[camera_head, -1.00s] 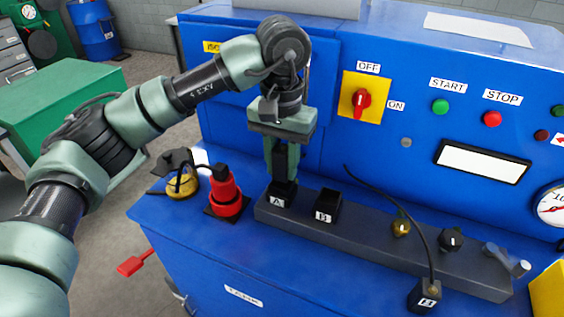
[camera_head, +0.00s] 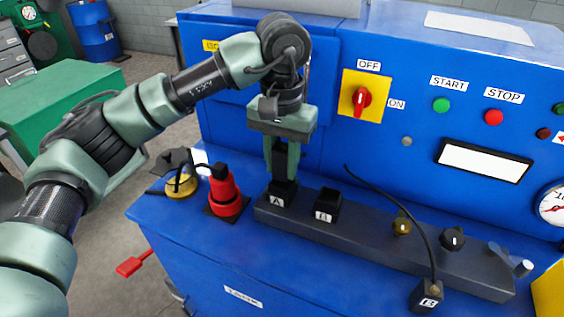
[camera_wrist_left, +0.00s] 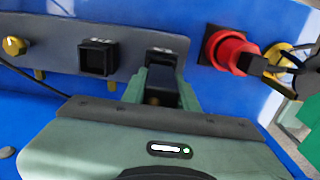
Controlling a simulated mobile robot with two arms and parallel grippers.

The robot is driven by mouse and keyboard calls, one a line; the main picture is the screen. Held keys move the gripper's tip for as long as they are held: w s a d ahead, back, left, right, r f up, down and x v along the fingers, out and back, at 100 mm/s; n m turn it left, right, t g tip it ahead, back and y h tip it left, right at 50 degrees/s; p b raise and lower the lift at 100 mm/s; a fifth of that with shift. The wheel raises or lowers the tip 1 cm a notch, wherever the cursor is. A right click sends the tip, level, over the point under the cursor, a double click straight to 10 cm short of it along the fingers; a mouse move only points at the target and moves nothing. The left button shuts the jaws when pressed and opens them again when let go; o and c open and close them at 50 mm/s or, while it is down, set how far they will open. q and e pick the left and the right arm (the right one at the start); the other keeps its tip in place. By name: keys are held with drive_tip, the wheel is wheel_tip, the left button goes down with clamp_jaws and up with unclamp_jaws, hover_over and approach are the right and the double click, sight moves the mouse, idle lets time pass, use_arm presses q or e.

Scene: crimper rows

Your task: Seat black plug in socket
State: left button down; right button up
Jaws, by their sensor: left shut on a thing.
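My left gripper (camera_head: 282,165) points down over the socket marked A (camera_head: 280,196), at the left end of a dark grey strip. It is shut on a dark block, which I take as the black plug; it shows between the fingers in the wrist view (camera_wrist_left: 160,90). The plug's lower end is at the socket's mouth; the fingers hide how deep it sits. The socket marked B (camera_head: 326,207) stands empty to the right. Another black plug marked B (camera_head: 427,296), with a black cable, is at the strip's front right. My right gripper is not in view.
A red plug-like fitting (camera_head: 225,192) on a dark base and a yellow round piece (camera_head: 181,184) stand close left of socket A. Yellow (camera_head: 402,226) and black (camera_head: 452,239) knobs are on the strip's right. The blue cabinet panel (camera_head: 330,140) rises behind.

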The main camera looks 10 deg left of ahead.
sight(282, 147)
use_arm(q)
drive_tip(key=shift+b, duration=0.3)
idle(0.6)
drive_tip(key=shift+f+b, duration=0.8)
drive_tip(key=shift+f, duration=0.1)
drive_tip(key=c, duration=1)
unclamp_jaws()
drive_tip(key=shift+r, duration=0.3)
wheel_tip(282, 147, up, 7)
drive_tip(key=shift+r+b, duration=0.15)
drive_tip(key=shift+b, duration=0.5)
